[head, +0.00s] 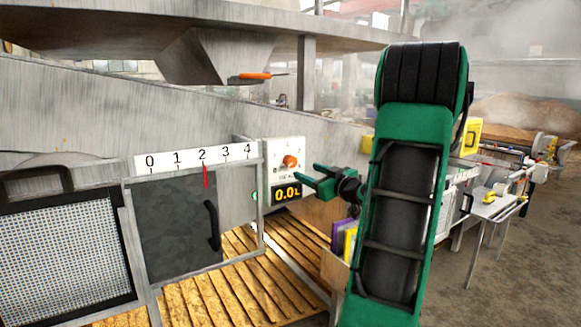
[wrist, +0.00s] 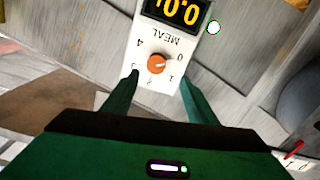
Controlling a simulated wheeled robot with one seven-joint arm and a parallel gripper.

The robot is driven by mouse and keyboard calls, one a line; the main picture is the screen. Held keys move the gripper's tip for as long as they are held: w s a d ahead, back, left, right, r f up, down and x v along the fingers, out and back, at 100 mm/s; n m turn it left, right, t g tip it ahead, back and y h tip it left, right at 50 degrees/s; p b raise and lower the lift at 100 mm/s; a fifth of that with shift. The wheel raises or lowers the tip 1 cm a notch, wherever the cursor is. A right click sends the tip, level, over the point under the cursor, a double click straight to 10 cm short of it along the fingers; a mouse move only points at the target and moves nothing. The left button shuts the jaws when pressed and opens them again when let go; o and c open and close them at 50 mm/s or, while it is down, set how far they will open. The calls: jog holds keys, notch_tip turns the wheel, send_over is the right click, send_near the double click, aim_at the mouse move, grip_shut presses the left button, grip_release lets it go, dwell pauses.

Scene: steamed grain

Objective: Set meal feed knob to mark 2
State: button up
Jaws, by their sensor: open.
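The meal feed knob (head: 290,161) is a small orange knob on a white panel (head: 275,148) fixed to the grey metal wall. My green gripper (head: 316,181) is open and empty, to the right of the panel. In the wrist view its fingers (wrist: 161,80) flank the knob's line, apart from it.
A scale strip (head: 195,158) marked 0 to 4 stands above a dark sliding gate (head: 180,230), with a red pointer at 2. Purple and yellow items (head: 345,240) sit below my gripper.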

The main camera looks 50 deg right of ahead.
aim_at(292, 162)
jog(key=x, duration=1)
jog(key=shift+w+d+r, duration=0.2)
jog(key=shift+w+d, duration=0.05)
jog(key=shift+d, duration=0.15)
jog(key=c, duration=1)
